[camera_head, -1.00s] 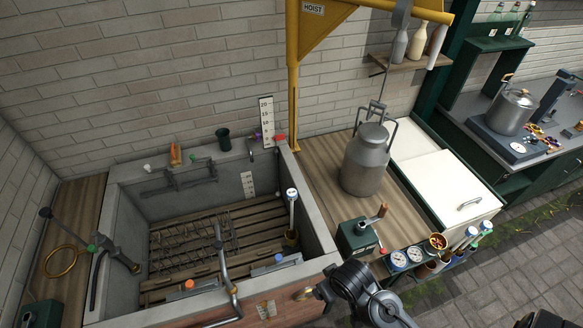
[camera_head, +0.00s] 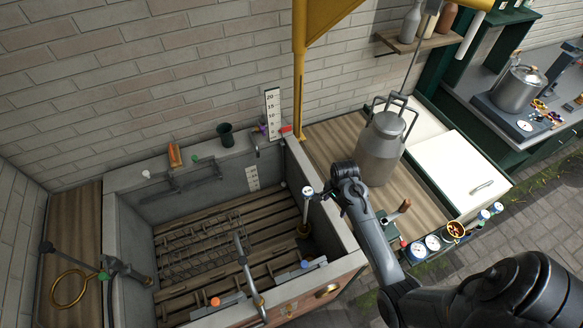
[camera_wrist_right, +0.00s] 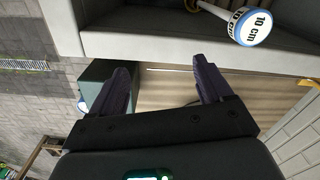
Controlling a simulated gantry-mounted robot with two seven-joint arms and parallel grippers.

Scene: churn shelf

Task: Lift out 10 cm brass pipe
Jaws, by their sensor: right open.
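The 10 cm pipe (camera_head: 306,208) stands upright in the right corner of the stone trough, with a white and blue labelled top, a pale shaft and a brass-coloured foot. In the right wrist view its round cap (camera_wrist_right: 252,27), marked "10 cm", shows at the upper right, beyond the fingers and not between them. My right gripper (camera_head: 322,195) is beside the pipe top, over the trough's right wall, apart from it as far as I can tell. In the wrist view its dark fingers (camera_wrist_right: 163,78) are spread and empty. My left gripper is not in view.
The stone trough (camera_head: 340,230) has a slatted wooden floor with wire racks. A metal churn (camera_head: 380,150) stands on the wooden board right of it, close to my right arm. A yellow hoist post (camera_head: 299,80) rises behind. A green box (camera_wrist_right: 95,80) shows in the wrist view.

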